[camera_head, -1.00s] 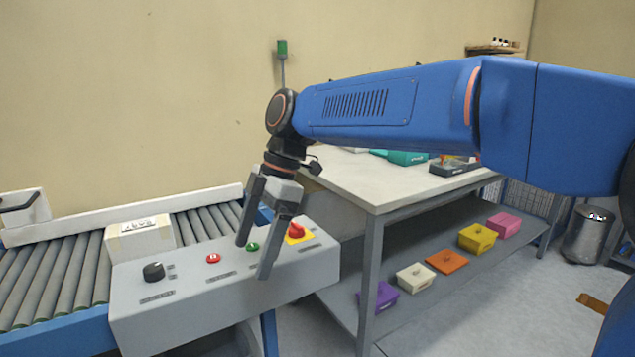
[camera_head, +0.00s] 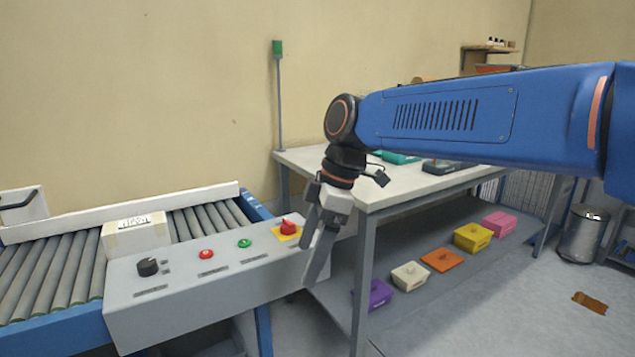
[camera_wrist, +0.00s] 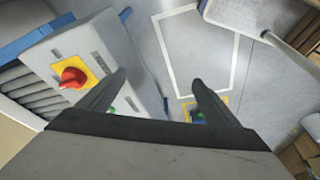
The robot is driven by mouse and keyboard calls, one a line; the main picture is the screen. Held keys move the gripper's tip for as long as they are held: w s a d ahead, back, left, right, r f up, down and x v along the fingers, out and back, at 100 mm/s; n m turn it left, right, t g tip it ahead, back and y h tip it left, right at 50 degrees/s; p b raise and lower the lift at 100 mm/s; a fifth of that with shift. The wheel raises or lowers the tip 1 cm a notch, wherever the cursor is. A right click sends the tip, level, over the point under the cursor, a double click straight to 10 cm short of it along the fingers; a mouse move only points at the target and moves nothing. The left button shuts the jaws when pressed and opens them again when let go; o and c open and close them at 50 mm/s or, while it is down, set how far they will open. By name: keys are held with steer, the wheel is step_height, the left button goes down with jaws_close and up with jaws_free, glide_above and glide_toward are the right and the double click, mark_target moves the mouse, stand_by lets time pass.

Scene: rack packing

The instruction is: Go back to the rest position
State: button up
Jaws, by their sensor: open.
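My gripper (camera_head: 313,245) points downward, open and empty, just right of the grey control panel (camera_head: 190,275) in the head view. In the wrist view my gripper (camera_wrist: 160,85) shows two spread fingers with nothing between them but floor. The panel carries a red knob on a yellow plate (camera_head: 288,229), a green button (camera_head: 244,243), a red button (camera_head: 206,254) and a black dial (camera_head: 148,267). The red knob (camera_wrist: 73,77) also shows at the left of the wrist view.
A roller conveyor (camera_head: 62,278) with a labelled box (camera_head: 137,236) stands at the left. A workbench (camera_head: 375,205) stands behind my gripper, with purple, white, orange, yellow and pink boxes on its lower shelf (camera_head: 400,308). A metal bin (camera_head: 584,234) stands at the right.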

steer(key=s+d+f+m+t+h, duration=0.1)
steer(key=s+d+f+m, duration=0.3)
steer(key=d, duration=0.6)
steer(key=s+d+f+m+t+h, duration=0.1)
steer(key=s+d+f+m+t, duration=0.1)
steer(key=s+d+f+m, duration=0.3)
steer(key=s+d+f+m+t+h, duration=0.1)
steer(key=s+d+f+m, duration=0.4)
steer(key=d+m, duration=0.5)
steer(key=s+d+t, duration=0.1)
steer(key=d, duration=0.4)
steer(key=shift+d+f+h, duration=0.2)
steer(key=shift+d+h, duration=0.05)
steer(key=shift+h, duration=0.15)
steer(key=shift+s, duration=0.1)
